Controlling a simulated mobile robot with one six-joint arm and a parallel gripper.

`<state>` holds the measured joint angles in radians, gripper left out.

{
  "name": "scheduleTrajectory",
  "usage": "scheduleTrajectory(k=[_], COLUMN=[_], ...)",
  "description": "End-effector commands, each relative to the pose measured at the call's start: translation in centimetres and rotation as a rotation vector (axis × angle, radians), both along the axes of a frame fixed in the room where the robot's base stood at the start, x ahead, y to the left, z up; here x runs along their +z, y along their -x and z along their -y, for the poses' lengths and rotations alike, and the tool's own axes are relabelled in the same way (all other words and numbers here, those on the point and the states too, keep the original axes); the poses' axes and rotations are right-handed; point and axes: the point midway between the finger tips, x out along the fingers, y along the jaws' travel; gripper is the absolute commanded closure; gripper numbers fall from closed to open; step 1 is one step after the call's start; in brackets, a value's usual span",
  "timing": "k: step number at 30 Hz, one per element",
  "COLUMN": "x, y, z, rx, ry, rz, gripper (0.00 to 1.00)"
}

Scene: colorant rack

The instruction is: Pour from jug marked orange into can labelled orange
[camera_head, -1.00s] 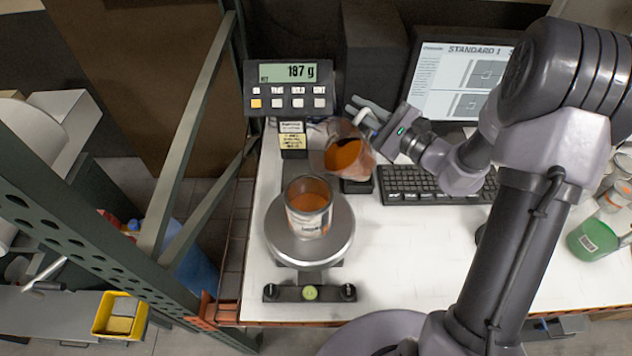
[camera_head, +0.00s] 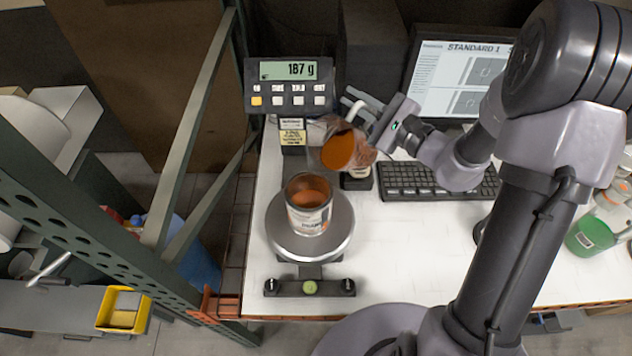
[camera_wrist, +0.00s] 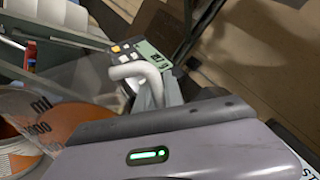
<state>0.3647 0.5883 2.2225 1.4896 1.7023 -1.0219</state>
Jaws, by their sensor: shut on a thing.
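My gripper (camera_head: 372,108) is shut on the handle of a clear jug (camera_head: 347,150) holding orange liquid. The jug is tilted to the left, its mouth above and just behind the can. The can (camera_head: 309,205) stands upright on the round scale plate, with orange inside and a label on its front that is too small to read. No stream between jug and can is visible. In the wrist view the jug (camera_wrist: 45,115) shows at the left with volume marks, and its pale handle (camera_wrist: 140,72) is at the fingers. The fingertips are mostly hidden.
The scale plate (camera_head: 338,238) carries the can, and its display (camera_head: 289,71) reads 187 g. A keyboard (camera_head: 435,181) and a monitor (camera_head: 462,75) stand to the right. A green container (camera_head: 590,236) is at the far right. A green metal rack post (camera_head: 190,140) stands left of the table.

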Motion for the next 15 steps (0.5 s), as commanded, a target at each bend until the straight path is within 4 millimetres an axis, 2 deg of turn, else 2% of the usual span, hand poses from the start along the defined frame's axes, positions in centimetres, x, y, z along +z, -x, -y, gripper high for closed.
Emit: scheduleTrajectory(k=[15], x=[0.22], y=[0.13], z=[-0.16], rx=[0.0], ry=[0.019], rz=[0.019], gripper=[1.0])
